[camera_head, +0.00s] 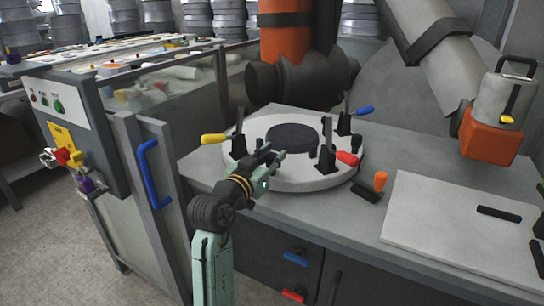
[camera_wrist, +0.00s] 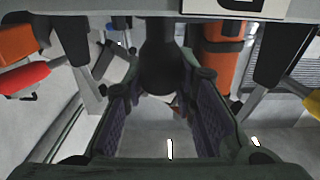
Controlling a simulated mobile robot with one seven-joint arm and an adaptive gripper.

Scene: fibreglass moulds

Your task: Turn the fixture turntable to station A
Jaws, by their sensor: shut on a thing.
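The fixture turntable (camera_head: 300,177) is a round pale disc with a dark centre on the grey bench. Black clamps stand around it, with a yellow handle (camera_head: 213,139), a blue handle (camera_head: 365,111) and a red handle (camera_head: 347,158). My gripper (camera_head: 275,160) is at the disc's front left, between the yellow and red clamps. In the wrist view, my gripper (camera_wrist: 163,92) has its fingers on both sides of a dark rounded knob (camera_wrist: 160,62), shut on it. The red handle also shows there (camera_wrist: 25,78). I cannot make out any station marks.
A black lever with an orange grip (camera_head: 380,181) stands on the bench right of the disc. A pale plate (camera_head: 440,225) lies further right. A control cabinet with a blue handle (camera_head: 147,175) stands at left. An orange and grey tool (camera_head: 490,140) is at right.

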